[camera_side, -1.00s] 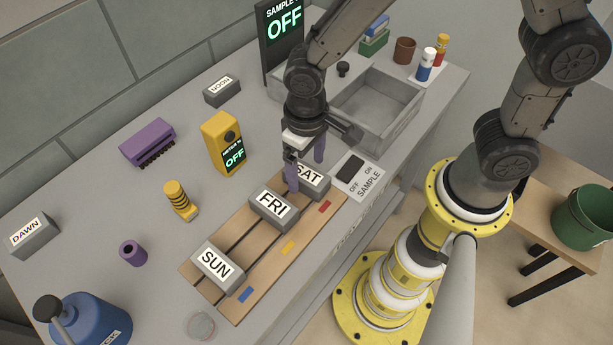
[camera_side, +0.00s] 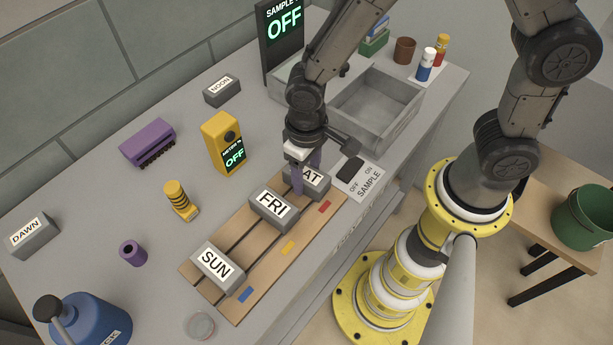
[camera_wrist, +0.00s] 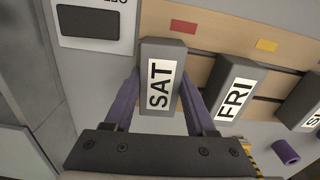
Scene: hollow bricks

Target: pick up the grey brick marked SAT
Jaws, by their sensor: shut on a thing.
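The grey brick marked SAT (camera_side: 312,178) sits at the far right end of the wooden board (camera_side: 238,306). In the wrist view the brick (camera_wrist: 176,62) lies between the two purple fingers of my gripper (camera_wrist: 160,102). My gripper (camera_side: 305,180) is shut on the brick, with a finger on either side of it. In the side view the fingers cover part of its label. I see no clear gap between the brick and the board.
The FRI brick (camera_side: 271,207) stands close beside SAT, and the SUN brick (camera_side: 217,266) is further left. The sample switch panel (camera_side: 364,183) lies just right of SAT. A grey tray (camera_side: 400,122) and a yellow meter (camera_side: 219,135) stand behind.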

